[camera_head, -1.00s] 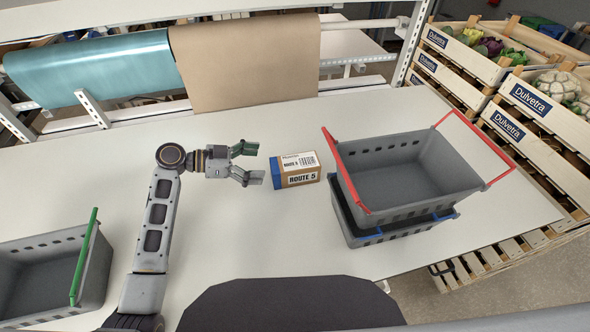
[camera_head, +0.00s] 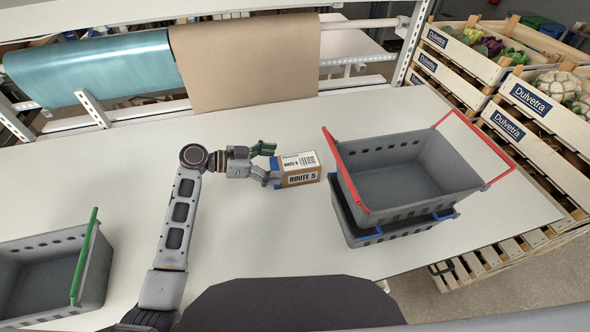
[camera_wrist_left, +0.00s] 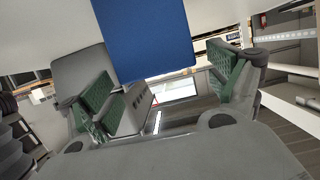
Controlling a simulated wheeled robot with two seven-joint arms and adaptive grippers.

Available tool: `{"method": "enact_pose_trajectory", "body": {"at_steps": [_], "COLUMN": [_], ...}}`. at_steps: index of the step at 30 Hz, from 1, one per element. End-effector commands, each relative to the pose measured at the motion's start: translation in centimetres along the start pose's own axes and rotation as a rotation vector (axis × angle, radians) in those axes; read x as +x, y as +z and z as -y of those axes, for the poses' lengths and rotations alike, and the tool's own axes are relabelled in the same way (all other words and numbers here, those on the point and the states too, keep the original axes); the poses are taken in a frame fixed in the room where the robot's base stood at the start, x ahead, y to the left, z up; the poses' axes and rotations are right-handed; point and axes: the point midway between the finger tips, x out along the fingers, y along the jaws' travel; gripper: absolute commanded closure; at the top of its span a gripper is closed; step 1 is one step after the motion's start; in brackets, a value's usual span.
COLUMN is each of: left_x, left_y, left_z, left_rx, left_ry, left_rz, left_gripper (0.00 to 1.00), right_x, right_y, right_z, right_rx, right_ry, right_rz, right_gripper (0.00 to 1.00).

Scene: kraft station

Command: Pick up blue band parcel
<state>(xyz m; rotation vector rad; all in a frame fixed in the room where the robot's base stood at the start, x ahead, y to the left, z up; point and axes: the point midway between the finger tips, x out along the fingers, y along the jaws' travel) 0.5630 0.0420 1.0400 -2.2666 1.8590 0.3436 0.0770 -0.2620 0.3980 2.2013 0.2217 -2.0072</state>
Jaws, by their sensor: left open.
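The blue band parcel (camera_head: 298,170) is a small brown box with a blue end and a "ROUTE 5" label, lying on the white table left of the grey baskets. My left gripper (camera_head: 270,164) is open at its left, blue end, with the fingers on either side of that end. In the left wrist view the blue end (camera_wrist_left: 145,38) fills the upper middle, between the green-padded fingers of my left gripper (camera_wrist_left: 168,92). I cannot tell whether the fingers touch it. My right gripper is not in view.
Stacked grey baskets (camera_head: 405,172) with red and blue handles stand just right of the parcel. A grey basket with a green handle (camera_head: 84,257) is at the lower left. Rolls of teal (camera_head: 95,72) and brown material hang behind. Crates stand at the right.

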Motion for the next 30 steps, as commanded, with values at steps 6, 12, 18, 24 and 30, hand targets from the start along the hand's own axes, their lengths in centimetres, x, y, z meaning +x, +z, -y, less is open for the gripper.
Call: {"method": "enact_pose_trajectory", "body": {"at_steps": [6,12,18,24,30], "left_x": [2.5,4.3,4.6,4.6,4.6], "left_y": [-0.1,-0.1,-0.1,-0.1,0.0], "left_z": [0.0,0.0,0.0,0.0,0.0], "left_rx": [0.000,0.001,0.001,0.001,0.001], "left_ry": [0.001,0.000,0.000,0.000,0.000], "left_rz": [-0.002,-0.001,0.000,0.000,0.000], "left_gripper": [0.10,0.10,0.10,0.10,0.17], "right_x": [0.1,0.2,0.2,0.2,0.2], "right_y": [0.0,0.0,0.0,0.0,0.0], "right_z": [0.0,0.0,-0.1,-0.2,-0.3], "right_rx": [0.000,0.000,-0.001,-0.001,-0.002], "right_ry": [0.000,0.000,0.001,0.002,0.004], "right_rz": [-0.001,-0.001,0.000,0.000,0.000], "right_gripper": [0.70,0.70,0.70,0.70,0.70]}}
